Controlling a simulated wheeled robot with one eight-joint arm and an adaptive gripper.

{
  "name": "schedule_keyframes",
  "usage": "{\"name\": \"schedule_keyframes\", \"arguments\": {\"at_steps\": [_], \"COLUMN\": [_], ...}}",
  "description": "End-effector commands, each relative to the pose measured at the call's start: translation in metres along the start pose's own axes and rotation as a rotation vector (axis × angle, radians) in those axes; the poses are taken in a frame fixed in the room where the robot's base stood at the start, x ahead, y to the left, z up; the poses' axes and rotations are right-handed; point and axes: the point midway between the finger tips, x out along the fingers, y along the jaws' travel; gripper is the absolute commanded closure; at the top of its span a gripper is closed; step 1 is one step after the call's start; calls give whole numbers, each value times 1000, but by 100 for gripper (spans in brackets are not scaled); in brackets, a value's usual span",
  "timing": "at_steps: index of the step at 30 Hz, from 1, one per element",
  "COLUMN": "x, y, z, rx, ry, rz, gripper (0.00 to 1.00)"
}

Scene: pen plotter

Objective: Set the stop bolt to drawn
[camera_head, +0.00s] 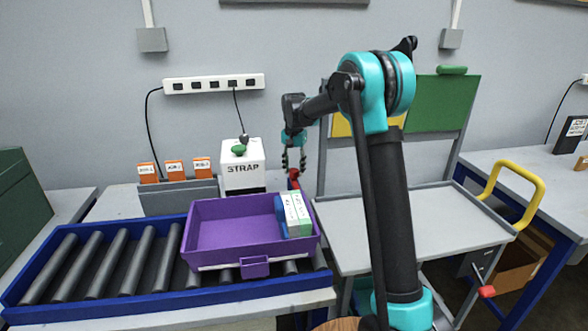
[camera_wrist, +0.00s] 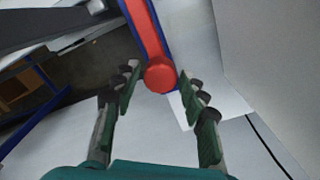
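The stop bolt shows in the wrist view as a red bar with a round red knob (camera_wrist: 160,74), set along a blue rail (camera_wrist: 168,22). In the head view the red bolt (camera_head: 293,178) is small, at the far right end of the conveyor, partly hidden behind the purple tote. My gripper (camera_wrist: 160,88) is open and empty. Its two fingers are on either side of the knob, with gaps visible on both sides. In the head view my gripper (camera_head: 294,164) points down just above the red bolt. I cannot tell the exact height between them.
A purple tote (camera_head: 222,232) holding some boxes sits on the blue roller conveyor (camera_head: 90,300), close to my gripper. A white STRAP machine (camera_head: 242,180) stands just left of the gripper. A grey cart (camera_head: 400,222) with a yellow handle is at the right.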

Motion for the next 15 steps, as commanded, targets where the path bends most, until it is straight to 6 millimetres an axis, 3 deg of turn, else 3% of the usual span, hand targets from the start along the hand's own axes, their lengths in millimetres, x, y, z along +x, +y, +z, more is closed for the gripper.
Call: {"name": "schedule_keyframes", "arguments": {"at_steps": [1,9,15], "x": [0,0,0], "y": [0,0,0], "z": [0,0,0], "rx": [0,0,0], "ry": [0,0,0], "rz": [0,0,0], "gripper": [67,100,100]}}
